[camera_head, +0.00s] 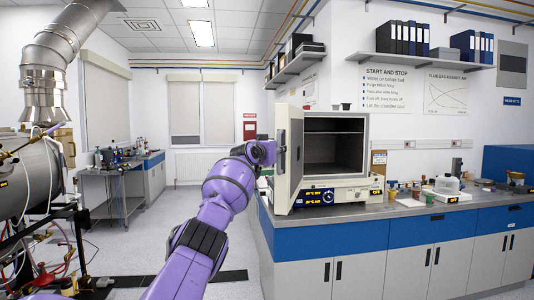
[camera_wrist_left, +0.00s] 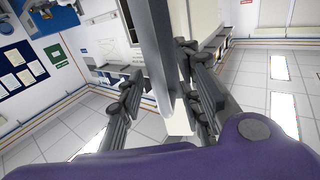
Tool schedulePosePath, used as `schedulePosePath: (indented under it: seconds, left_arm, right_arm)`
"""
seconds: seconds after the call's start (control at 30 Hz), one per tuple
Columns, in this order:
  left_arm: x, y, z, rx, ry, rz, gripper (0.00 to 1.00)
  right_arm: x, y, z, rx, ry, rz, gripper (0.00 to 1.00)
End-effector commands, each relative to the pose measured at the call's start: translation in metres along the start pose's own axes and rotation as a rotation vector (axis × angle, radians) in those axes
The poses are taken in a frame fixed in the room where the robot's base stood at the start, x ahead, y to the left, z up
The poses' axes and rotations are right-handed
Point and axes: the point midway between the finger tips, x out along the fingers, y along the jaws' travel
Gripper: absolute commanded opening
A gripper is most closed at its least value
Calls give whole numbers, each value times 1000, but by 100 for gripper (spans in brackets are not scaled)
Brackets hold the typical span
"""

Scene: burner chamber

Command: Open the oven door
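The white oven (camera_head: 335,150) stands on the grey counter, and its dark chamber shows. Its door (camera_head: 296,165) stands swung out at the left side of the opening, seen nearly edge-on. My left gripper (camera_head: 279,151) is at the outer side of the door, at about mid height, partly hidden by my purple wrist. In the left wrist view its fingers (camera_wrist_left: 165,100) are apart, with a grey and white upright panel (camera_wrist_left: 160,55), seemingly the door, between them. A gap shows on the left finger's side. Whether the right finger touches the panel I cannot tell. My right gripper is not in view.
The counter (camera_head: 420,208) with blue drawers runs right from the oven and carries several small jars and a scale. A shelf (camera_head: 430,60) with binders hangs above. The floor (camera_head: 150,240) left of the counter is mostly clear. A metal apparatus (camera_head: 28,175) stands at far left.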

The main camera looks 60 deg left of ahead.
Motion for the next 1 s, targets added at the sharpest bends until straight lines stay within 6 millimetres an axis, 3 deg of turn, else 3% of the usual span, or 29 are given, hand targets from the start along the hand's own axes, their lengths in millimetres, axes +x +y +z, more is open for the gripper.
schedulePosePath:
  seconds: [0.8, 1.0]
  left_arm:
    - [-94, 3, 3, 1, -5, 4, 32]
    - [-105, 2, 2, 1, -5, 2, 32]
  right_arm:
    - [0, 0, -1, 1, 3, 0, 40]
    - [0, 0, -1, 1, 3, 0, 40]
